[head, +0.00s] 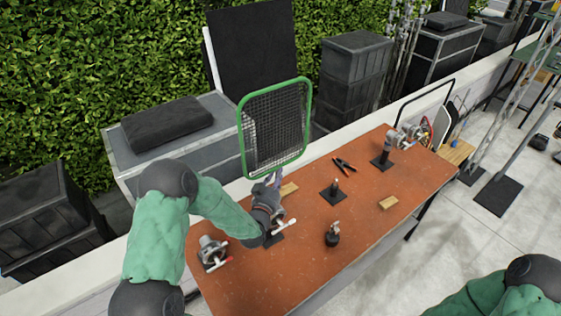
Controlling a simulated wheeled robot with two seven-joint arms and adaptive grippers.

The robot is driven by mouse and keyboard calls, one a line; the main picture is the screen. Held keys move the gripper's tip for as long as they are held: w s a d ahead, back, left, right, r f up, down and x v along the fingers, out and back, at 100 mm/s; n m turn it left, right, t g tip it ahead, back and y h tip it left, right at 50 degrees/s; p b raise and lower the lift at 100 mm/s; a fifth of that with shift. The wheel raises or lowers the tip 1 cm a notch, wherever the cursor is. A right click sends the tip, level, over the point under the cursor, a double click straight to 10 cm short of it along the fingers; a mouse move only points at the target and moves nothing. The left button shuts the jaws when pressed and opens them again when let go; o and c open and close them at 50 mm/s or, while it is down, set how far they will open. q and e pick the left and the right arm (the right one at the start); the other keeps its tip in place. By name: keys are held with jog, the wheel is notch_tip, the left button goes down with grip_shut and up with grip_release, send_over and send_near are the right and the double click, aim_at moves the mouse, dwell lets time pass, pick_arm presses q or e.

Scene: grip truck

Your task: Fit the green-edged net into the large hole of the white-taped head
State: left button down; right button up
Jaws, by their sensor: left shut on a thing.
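The green-edged net (306,112) is a rounded rectangular frame with dark mesh, standing upright above the far left part of the table. My left gripper (272,183) is shut on the net at its lower end; the grip itself is small and partly hidden. A grip head with a pale handle (284,228) sits just below my left gripper, mostly covered by my left wrist. Another metal head (211,250) with a red-tipped handle is at the table's left end, and one more (402,137) is at the far right. White tape cannot be made out clearly on any. My right gripper is out of view.
The orange-brown table (350,225) also holds a black clamp (344,165), a small black stand (333,191), a dark round item (332,234) and wooden blocks (388,203). Grey cases and a low wall stand behind.

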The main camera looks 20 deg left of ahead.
pick_arm(q)
jog(key=shift+w+a+f+b, duration=0.15)
jog(key=shift+f+b, duration=0.6)
jog(key=shift+f, duration=1.25)
jog(key=shift+f+b, duration=2.15)
jog(key=shift+b, duration=0.45)
jog(key=shift+f+b, duration=1.7)
jog(key=shift+b, duration=0.4)
jog(key=shift+f+b, duration=0.35)
jog(key=shift+b, duration=0.15)
jog(key=c, duration=1)
grip_release()
jog(key=shift+f, duration=0.1)
